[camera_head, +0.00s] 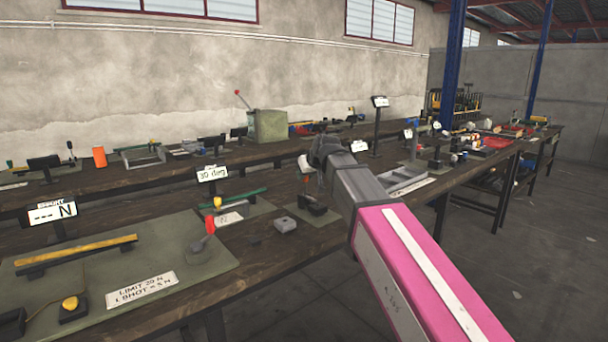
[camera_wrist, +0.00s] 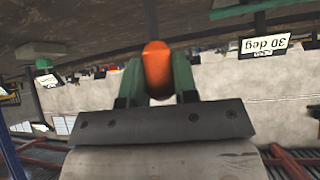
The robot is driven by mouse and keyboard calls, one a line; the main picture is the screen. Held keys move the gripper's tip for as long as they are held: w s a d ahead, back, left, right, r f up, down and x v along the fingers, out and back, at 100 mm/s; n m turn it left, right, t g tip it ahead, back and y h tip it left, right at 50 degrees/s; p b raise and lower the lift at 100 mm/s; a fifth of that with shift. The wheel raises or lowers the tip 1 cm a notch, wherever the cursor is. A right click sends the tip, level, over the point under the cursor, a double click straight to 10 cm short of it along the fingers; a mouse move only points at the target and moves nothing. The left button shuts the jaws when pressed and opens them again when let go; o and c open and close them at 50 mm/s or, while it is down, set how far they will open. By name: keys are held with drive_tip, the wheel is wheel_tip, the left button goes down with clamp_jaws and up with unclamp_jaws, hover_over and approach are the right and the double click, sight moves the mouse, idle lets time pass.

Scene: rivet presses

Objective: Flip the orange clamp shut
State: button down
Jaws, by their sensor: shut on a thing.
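In the wrist view the orange part of the clamp (camera_wrist: 157,72) sits between the two green fingers of my gripper (camera_wrist: 158,78), which is shut on it. The rest of the clamp is hidden there behind the dark gripper body. In the head view my gripper (camera_head: 322,160) is over the near bench, and its fingertips are hard to make out. No orange part of the clamp shows clearly there. A small dark fixture (camera_head: 312,207) on a green plate stands just below my gripper; I cannot tell whether it is the clamp's base.
A "30 deg" sign (camera_head: 212,173) stands left of my gripper. A red-knobbed lever (camera_head: 210,226) rises from a green board nearer. A small grey block (camera_head: 285,224) and a grey tray (camera_head: 405,180) are close by. An orange cylinder (camera_head: 99,157) stands on the back bench.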

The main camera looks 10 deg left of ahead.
drive_tip(key=c, duration=0.9)
unclamp_jaws()
drive_tip(key=shift+s, duration=0.1)
drive_tip(key=v, duration=1)
drive_tip(key=shift+d+r, duration=0.2)
drive_tip(key=shift+r, duration=0.1)
drive_tip(key=shift+s, duration=0.1)
